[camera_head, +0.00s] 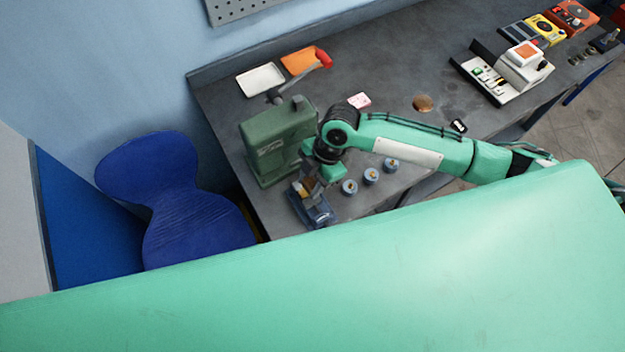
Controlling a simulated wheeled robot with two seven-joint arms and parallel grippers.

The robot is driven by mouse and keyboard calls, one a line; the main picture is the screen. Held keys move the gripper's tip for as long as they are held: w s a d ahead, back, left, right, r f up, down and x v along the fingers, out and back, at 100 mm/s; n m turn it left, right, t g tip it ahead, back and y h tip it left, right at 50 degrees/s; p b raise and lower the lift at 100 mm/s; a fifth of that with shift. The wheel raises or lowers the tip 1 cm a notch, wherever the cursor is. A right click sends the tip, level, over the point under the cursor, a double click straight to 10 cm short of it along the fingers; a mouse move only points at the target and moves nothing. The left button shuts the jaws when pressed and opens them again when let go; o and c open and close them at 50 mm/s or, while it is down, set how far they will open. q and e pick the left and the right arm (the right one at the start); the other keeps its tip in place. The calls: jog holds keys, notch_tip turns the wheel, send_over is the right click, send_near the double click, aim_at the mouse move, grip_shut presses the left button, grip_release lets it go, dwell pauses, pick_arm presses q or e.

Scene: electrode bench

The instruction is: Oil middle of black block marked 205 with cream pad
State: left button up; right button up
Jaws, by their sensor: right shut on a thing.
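My right arm reaches in from the right, and my right gripper (309,186) points down over a small blue-grey vice-like holder (319,213) at the bench's near left edge. The gripper is shut on a small tan thing (306,187), perhaps the cream pad; it is mostly hidden. I cannot tell whether it touches anything below. No number 205 is readable. A small black piece with a white mark (459,125) lies further right on the bench. Three small blue-grey pots, the nearest one here (350,188), stand in a row right of the holder. My left gripper is out of view.
A green machine (268,143) stands just left of the gripper. Behind are a white tray (260,79), an orange tray (299,61) and a red-handled tool (323,59). A pink-and-white item (359,100) lies near my arm. A blue chair (190,205) stands left of the bench.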

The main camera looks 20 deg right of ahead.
jog(key=shift+r+p, duration=0.35)
jog(key=shift+r, duration=1.2)
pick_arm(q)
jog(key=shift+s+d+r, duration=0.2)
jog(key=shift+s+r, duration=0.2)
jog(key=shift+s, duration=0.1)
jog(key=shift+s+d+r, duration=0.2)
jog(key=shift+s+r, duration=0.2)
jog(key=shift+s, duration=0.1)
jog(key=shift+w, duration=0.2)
